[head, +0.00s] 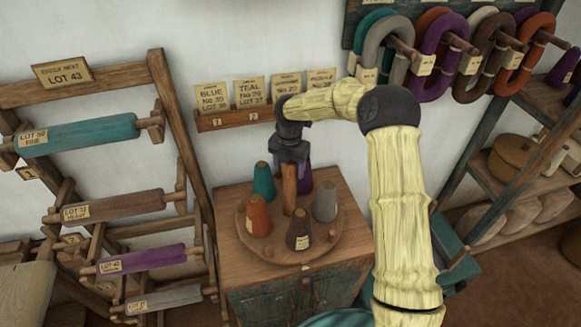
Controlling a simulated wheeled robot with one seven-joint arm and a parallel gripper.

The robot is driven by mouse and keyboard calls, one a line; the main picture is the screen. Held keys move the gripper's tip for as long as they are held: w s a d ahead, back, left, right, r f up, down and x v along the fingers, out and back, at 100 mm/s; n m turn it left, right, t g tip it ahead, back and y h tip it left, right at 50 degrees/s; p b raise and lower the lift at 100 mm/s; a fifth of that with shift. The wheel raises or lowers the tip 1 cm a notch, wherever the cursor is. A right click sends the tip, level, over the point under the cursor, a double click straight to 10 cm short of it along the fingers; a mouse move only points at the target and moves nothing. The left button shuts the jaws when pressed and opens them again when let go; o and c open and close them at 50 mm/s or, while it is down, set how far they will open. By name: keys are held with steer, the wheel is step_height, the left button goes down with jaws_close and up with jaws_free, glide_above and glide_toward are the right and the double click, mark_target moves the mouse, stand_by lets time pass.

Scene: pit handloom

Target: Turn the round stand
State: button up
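The round stand (276,247) is a wooden disc on top of a cabinet, with a wooden post (289,190) upright at its middle. Cones of yarn stand around the post: teal (263,182), orange (257,216), brown (299,230), grey (325,202) and purple (305,180). The purple one is partly hidden by my gripper and the post. In the head view my gripper (290,165) points down at the top of the post and hides it. I cannot tell whether the fingers are closed on the post or only around it.
The stand rests on a cabinet (339,289) with worn blue doors. A card rack (232,121) hangs on the wall behind. A frame of yarn rollers (170,110) stands at left. Yarn hanks (438,55) hang above right, with shelves (520,110) at far right.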

steer(key=shift+d, duration=0.1)
step_height(320, 180, up, 17)
steer(key=b, duration=0.4)
steer(key=shift+r, duration=0.15)
stand_by(0.4)
steer(key=s+d+f+m+t+b, duration=0.1)
steer(key=s+d+f+m+b, duration=0.1)
steer(key=s+d+f+m, duration=0.3)
steer(key=s+d+f+m+b, duration=0.1)
steer(key=s+d+f+m, duration=0.5)
steer(key=s+m, duration=0.7)
steer(key=s+d+f+m+t+b, duration=0.1)
steer(key=s+d+f+m, duration=0.5)
steer(key=m, duration=0.7)
steer(key=s+b, duration=0.1)
steer(key=s, duration=0.1)
steer(key=shift+s+f+t+b, duration=0.15)
steer(key=shift+s+t+b, duration=0.15)
steer(key=shift+s, duration=0.1)
